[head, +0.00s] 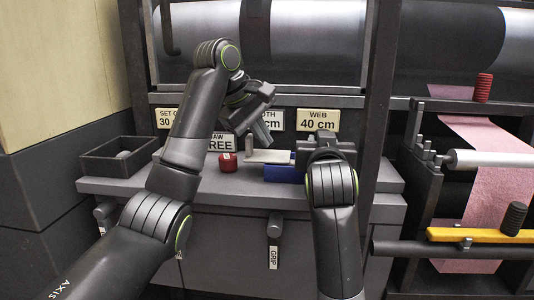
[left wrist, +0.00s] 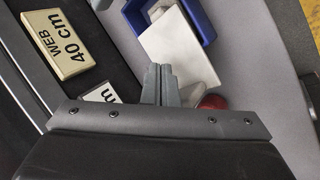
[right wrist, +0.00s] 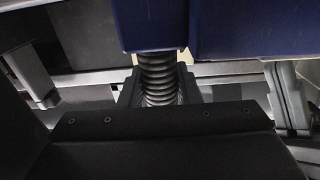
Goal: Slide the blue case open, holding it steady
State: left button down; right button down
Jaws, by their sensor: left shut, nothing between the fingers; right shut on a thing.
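The blue case (head: 281,173) lies on the grey bench, with a flat white piece (head: 268,156) at its left. In the left wrist view the blue case (left wrist: 197,14) forms a frame around part of the white piece (left wrist: 180,45), which sticks out of it. My left gripper (head: 268,138) is shut and empty; its tips (left wrist: 160,72) are close to the white piece's edge, and contact is unclear. My right gripper (right wrist: 159,88) is shut on a black ribbed grip (right wrist: 158,75) just below two blue parts of the case (right wrist: 150,22). My right arm hides the case's right end in the head view.
A red object (head: 228,162) stands left of the case. A dark open tray (head: 118,157) sits at the bench's left. Label plates, including a "WEB 40 cm" plate (head: 318,120), line the back. A rack with pink felt (head: 483,165) stands at right.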

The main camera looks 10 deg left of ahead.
aim_at(268, 155)
pick_arm(q)
jog(key=shift+r, duration=0.95)
jog(key=shift+d+r, duration=0.25)
jog(key=shift+r, duration=0.65)
jog(key=shift+d+r, duration=0.25)
jog(key=shift+r, duration=0.65)
jog(key=shift+d+f, duration=0.2)
jog(key=shift+f, duration=3.35)
jog(key=shift+a, duration=0.1)
jog(key=shift+a, duration=0.75)
